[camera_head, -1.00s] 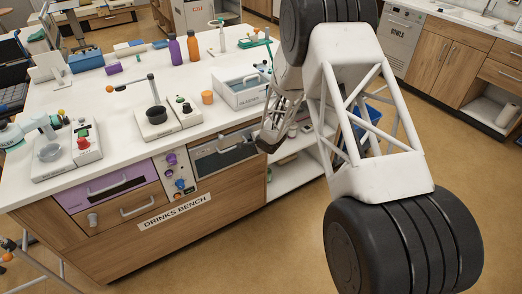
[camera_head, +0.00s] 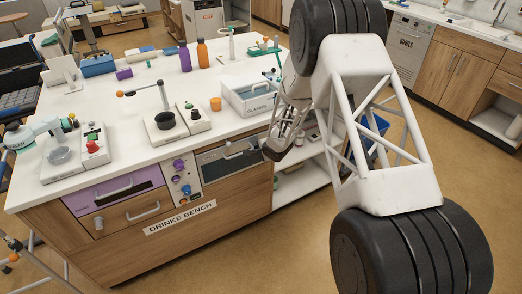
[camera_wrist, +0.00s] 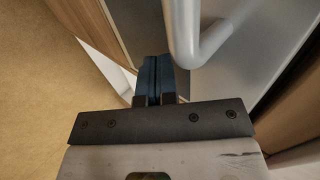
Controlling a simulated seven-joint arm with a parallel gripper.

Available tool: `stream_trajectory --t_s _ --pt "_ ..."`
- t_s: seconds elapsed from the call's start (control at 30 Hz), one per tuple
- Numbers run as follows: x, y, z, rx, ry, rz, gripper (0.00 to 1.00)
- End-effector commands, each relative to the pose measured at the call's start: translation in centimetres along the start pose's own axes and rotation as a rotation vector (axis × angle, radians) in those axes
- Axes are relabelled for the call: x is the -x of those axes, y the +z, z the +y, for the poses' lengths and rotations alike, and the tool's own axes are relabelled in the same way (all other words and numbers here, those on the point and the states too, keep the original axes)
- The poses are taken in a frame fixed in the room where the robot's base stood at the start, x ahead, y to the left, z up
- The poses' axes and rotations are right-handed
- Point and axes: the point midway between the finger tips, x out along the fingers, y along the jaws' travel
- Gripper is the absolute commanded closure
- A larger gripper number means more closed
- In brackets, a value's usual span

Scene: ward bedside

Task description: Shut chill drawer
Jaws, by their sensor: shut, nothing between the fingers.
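A grey metal-fronted drawer (camera_head: 228,158) with a bar handle sits at the right end of the drinks bench front; no label naming it as the chill drawer can be read. How far it stands out is hard to tell. My gripper (camera_head: 270,152) is at the right end of this front, partly hidden by my arm. In the wrist view, my gripper (camera_wrist: 154,62) is shut and empty. Its dark fingertips are at the edge of the grey front (camera_wrist: 245,65), just left of the handle (camera_wrist: 192,38); contact cannot be told.
A purple drawer (camera_head: 112,190), a wooden drawer (camera_head: 128,216) and a knob panel (camera_head: 182,180) are to the left. The glasses tray (camera_head: 250,98) stands above on the white bench top. Open shelves (camera_head: 300,178) are to the right. Floor in front is clear.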

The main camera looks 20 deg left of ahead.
Motion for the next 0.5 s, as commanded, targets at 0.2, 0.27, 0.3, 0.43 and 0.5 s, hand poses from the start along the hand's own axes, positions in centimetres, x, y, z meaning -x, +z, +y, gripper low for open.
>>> stream_trajectory --t_s 0.2,0.27,0.3,0.43,0.5 --pt "2.3 -0.2 1.9 -0.004 0.004 0.003 1.0" --pt "3.0 -0.2 2.0 -0.004 0.002 0.004 1.0" --pt "3.6 -0.2 2.0 -0.004 0.003 0.004 1.0" --pt "5.2 -0.2 2.1 -0.003 0.003 0.003 1.0" --pt "6.2 -0.2 2.1 -0.004 0.004 0.003 1.0"
